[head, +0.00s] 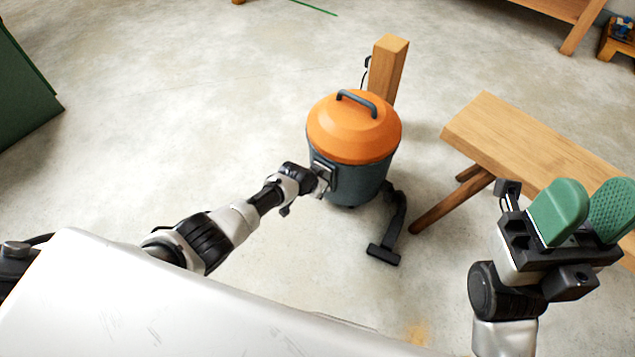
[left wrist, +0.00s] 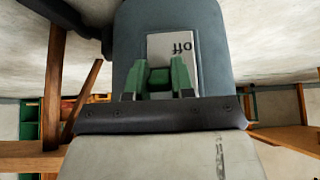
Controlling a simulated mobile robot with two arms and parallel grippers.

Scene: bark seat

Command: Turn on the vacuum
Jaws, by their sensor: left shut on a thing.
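The vacuum (head: 353,135) stands upright on the floor, with an orange domed lid, black handle and grey-blue body. My left gripper (head: 323,178) reaches its front left side, at a small panel. In the left wrist view its green fingers (left wrist: 158,82) are shut at a pale panel (left wrist: 190,52) marked "off", which appears upside down, on the vacuum body (left wrist: 205,20). The switch part between the fingers is mostly hidden. My right gripper (head: 588,212) is open and empty, its green fingers apart, in front of the bench at the right.
A wooden bench (head: 530,135) stands right of the vacuum. A wooden post (head: 388,68) is behind it. The vacuum's black hose and floor nozzle (head: 384,252) lie at its front right. A dark green object (head: 22,85) is at far left. Open concrete floor lies left of the vacuum.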

